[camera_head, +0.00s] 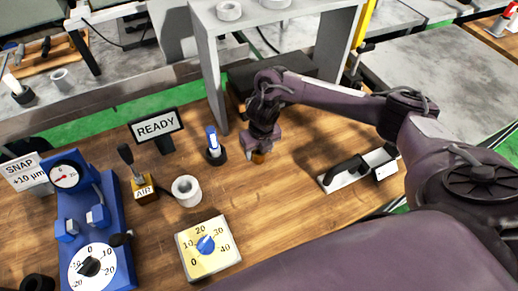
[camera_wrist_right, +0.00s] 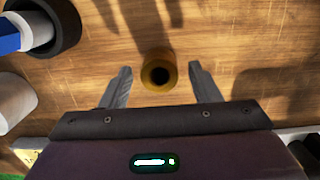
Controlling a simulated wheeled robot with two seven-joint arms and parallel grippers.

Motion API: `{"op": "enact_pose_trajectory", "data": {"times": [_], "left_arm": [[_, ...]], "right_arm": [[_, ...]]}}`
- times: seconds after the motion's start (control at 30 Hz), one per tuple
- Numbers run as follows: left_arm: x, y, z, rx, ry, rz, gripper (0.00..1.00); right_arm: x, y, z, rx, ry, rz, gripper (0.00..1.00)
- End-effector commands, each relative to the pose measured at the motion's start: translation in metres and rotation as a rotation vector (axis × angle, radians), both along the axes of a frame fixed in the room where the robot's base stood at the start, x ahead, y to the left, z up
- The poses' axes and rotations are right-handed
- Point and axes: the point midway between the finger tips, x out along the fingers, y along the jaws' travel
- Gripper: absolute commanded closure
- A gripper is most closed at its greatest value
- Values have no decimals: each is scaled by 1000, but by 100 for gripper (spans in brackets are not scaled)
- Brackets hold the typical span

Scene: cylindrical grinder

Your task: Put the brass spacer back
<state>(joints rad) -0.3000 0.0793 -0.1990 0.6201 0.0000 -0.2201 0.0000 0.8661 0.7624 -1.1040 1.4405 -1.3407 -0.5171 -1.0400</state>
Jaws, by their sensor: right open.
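The brass spacer (camera_wrist_right: 159,72) is a short hollow ring standing upright on the wooden table, its hole facing up. In the right wrist view it sits between and slightly beyond the two fingers of my right gripper (camera_wrist_right: 160,88), with a gap on each side. In the head view the spacer (camera_head: 258,157) shows just under my right gripper (camera_head: 262,145), partly hidden by it. My right gripper is open, pointing down and empty. My left gripper is not in view.
A blue-handled tool in a black holder (camera_head: 215,152) stands left of my right gripper. A white ring (camera_head: 186,190), a dial box (camera_head: 208,248) and a blue gauge device (camera_head: 90,225) are nearer and left. A white plate with black handle (camera_head: 358,170) lies right. A grey frame (camera_head: 210,70) stands behind.

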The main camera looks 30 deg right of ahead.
Motion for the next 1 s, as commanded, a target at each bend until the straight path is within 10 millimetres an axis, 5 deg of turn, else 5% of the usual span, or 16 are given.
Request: {"op": "enact_pose_trajectory", "data": {"times": [0.23, 0.5, 1.0], "left_arm": [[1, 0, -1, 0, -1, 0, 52], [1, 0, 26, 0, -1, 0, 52], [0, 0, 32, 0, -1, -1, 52]], "right_arm": [[-2, -1, 39, 0, -6, 2, 44], [-7, -1, 100, -3, -5, 1, 44], [-12, -1, 122, 0, 1, -1, 44]]}}
